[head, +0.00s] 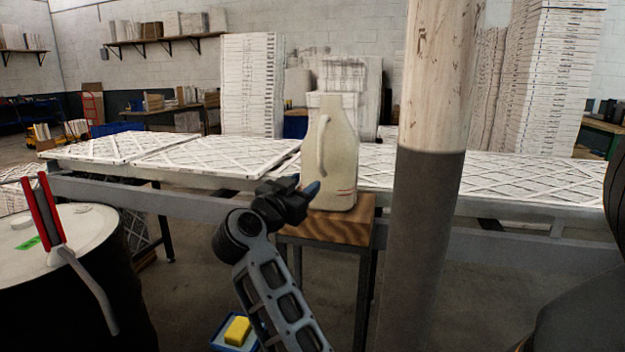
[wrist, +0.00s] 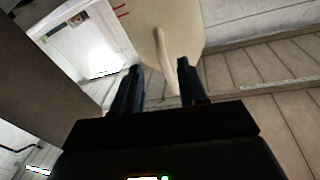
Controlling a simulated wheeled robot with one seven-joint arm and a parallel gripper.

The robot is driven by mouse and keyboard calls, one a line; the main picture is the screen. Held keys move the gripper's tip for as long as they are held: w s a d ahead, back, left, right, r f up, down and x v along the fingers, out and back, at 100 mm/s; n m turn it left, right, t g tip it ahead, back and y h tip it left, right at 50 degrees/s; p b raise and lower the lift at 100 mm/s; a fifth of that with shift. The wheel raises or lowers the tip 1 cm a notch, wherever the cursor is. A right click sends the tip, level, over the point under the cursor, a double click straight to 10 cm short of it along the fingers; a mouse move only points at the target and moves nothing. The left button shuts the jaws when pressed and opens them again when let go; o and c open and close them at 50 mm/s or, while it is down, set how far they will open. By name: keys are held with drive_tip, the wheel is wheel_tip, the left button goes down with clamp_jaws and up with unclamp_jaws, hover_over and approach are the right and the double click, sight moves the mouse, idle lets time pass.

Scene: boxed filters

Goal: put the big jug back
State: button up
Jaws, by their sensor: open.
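The big jug (head: 336,165), cream-coloured with a side handle, stands upright on a small wooden-topped stand (head: 345,228). My gripper (head: 314,192) is in front of the jug's lower left side in the head view, below the handle. In the wrist view the jug (wrist: 185,22) fills the top middle, and its handle (wrist: 162,50) shows between my two dark fingers (wrist: 160,80). The fingers are apart. I cannot tell whether either finger touches the handle.
A long table with flat filters (head: 215,154) runs behind the stand. A thick post (head: 425,220) stands close on the right. A drum (head: 70,240) with a red-handled tool (head: 50,215) is at the left. A blue tray with a yellow sponge (head: 237,331) lies low in front.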

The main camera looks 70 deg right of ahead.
drive_tip(key=shift+w+a+f, duration=0.15)
drive_tip(key=shift+a, duration=1.55)
drive_tip(key=s+a+f+n+t+y, duration=0.2)
drive_tip(key=s+a+f+n+t, duration=0.15)
drive_tip(key=a+n+t, duration=0.35)
drive_tip(key=s+a+f+n+t+y, duration=0.2)
drive_tip(key=s+a+n+t+y, duration=0.15)
drive_tip(key=a+t, duration=0.5)
drive_tip(key=s+a+f+n+t+y, duration=0.25)
drive_tip(key=s+a+n+t, duration=0.35)
drive_tip(key=a, duration=0.3)
drive_tip(key=s+a+f+n+g+y, duration=0.4)
drive_tip(key=s+a+f+y, duration=0.4)
drive_tip(key=s+a+y, duration=0.2)
drive_tip(key=s+a, duration=0.1)
drive_tip(key=s, duration=0.1)
drive_tip(key=shift+s+a+f+n+g, duration=0.25)
drive_tip(key=shift+s+n+g, duration=0.1)
drive_tip(key=shift+s, duration=0.05)
